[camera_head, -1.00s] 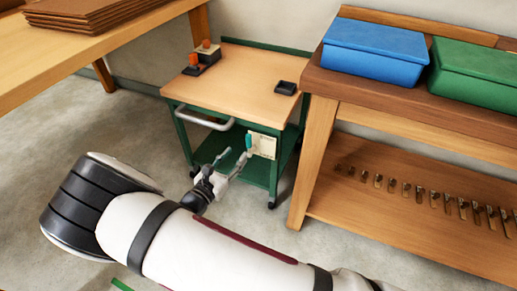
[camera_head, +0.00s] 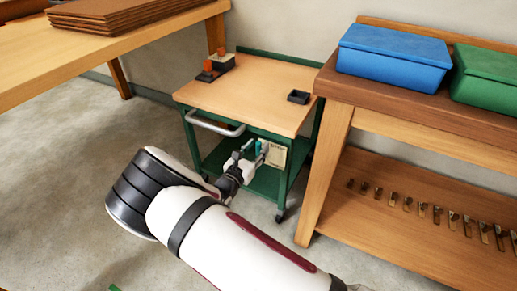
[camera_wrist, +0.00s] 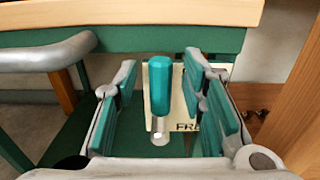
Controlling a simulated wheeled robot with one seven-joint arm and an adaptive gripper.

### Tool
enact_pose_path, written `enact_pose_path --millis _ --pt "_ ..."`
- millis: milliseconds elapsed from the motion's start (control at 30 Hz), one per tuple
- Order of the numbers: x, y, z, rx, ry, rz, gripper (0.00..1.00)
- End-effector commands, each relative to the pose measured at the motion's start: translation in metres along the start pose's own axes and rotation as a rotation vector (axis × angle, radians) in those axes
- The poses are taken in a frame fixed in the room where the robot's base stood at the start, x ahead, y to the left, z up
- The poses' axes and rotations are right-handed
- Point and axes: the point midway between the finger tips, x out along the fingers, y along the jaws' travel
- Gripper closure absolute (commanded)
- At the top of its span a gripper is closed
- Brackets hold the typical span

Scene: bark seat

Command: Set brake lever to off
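The brake lever (camera_wrist: 160,88) has a teal grip, stands upright on a metal stem, and is in front of a pale plate (camera_wrist: 181,108) with partly hidden lettering that starts "FR". The plate hangs on the side of a green trolley with a wooden top (camera_head: 250,92). In the head view the lever (camera_head: 259,147) is small, close by my fingers. My gripper (camera_wrist: 162,80) is open, with teal pads left and right of the lever in the wrist view. Gaps show on both sides. I cannot tell how far the fingertips reach around it.
A grey push handle (camera_head: 215,124) sticks out left of the lever. A wooden bench (camera_head: 330,175) with a blue box (camera_head: 394,55) and a green box (camera_head: 485,72) stands close on the right. A wooden table (camera_head: 130,45) is at left. Floor between is clear.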

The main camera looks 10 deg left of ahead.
Motion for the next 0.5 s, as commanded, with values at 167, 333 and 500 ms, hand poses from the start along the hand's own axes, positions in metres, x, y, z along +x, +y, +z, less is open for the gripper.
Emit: enact_pose_path --millis 167,333,500 --pt "0.0123 -0.0004 -0.0004 0.001 0.000 -0.001 0.62" --pt "0.0144 -0.0001 0.0003 0.000 0.000 0.000 0.62" --pt "0.0142 -0.0002 0.0003 0.000 0.000 -0.001 0.69"
